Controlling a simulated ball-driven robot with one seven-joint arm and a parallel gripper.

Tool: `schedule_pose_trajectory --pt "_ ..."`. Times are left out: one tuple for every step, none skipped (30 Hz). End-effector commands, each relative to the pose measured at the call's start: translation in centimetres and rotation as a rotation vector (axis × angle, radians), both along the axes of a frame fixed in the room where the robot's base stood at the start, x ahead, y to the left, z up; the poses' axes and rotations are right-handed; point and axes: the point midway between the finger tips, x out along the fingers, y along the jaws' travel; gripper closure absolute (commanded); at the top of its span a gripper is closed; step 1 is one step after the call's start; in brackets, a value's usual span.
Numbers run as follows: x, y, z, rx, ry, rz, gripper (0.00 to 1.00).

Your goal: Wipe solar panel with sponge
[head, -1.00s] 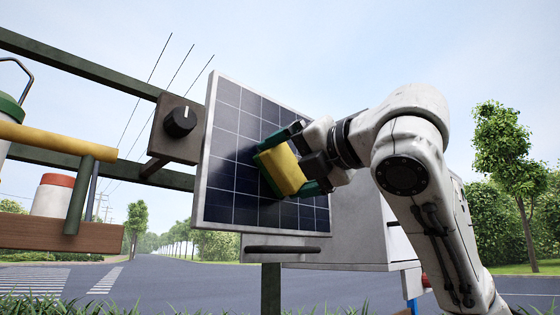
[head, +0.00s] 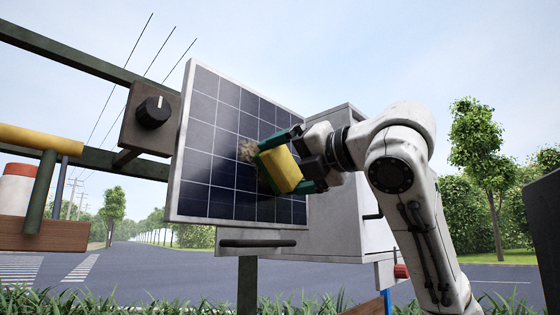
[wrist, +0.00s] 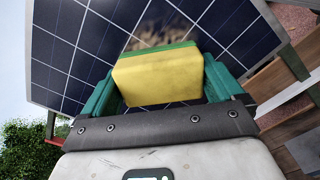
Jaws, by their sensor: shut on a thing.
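The solar panel (head: 215,150) is a dark blue, gridded plate with a pale frame, tilted upright in the head view. A brownish dirt smudge (head: 247,149) shows near its middle, just left of the sponge; it also shows in the wrist view (wrist: 160,30). My gripper (head: 292,163), with green fingers, is shut on a yellow sponge (head: 281,170) that has a green layer on the panel side. The sponge is at the panel's face, right of centre. In the wrist view the sponge (wrist: 158,78) partly covers the smudge. I cannot tell whether it touches the panel.
A box with a black knob (head: 153,112) stands left of the panel. A dark rail (head: 75,66) runs behind it. A grey cabinet (head: 335,215) stands behind the panel's right side. A black handle bar (head: 258,243) is below the panel.

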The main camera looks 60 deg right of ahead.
Motion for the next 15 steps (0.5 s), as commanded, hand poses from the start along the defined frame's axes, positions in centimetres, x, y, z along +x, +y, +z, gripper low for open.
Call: schedule_pose_trajectory --pt "-0.1 -0.6 0.0 0.006 0.003 -0.002 0.3" --pt "-0.1 -0.9 0.0 0.006 0.005 -0.002 0.3" --pt "-0.2 -1.2 -0.1 0.007 0.005 -0.002 0.3" --pt "-0.3 -1.4 -0.1 0.007 0.005 -0.002 0.3" --pt "-0.4 -1.5 -0.1 0.007 0.005 -0.002 0.3" --pt "-0.4 -1.7 -0.1 0.005 0.004 -0.002 0.3" --pt "-0.5 -1.8 -0.1 0.004 0.004 -0.002 0.3" --pt "-0.5 -1.8 -0.1 0.003 0.004 -0.001 0.3" --pt "-0.5 -1.9 -0.1 0.003 0.004 -0.001 0.3" --pt "-0.5 -1.9 -0.1 0.003 0.004 -0.001 0.3" --pt "-0.6 -2.0 -0.1 0.003 0.004 -0.001 0.3" --pt "-0.6 -2.2 -0.1 0.004 0.003 -0.001 0.3" --pt "-0.7 -2.3 0.0 0.004 0.003 -0.001 0.3" --pt "-0.8 -2.5 0.0 0.005 0.003 -0.001 0.3" --pt "-0.9 -2.8 0.0 0.006 0.003 -0.001 0.3"
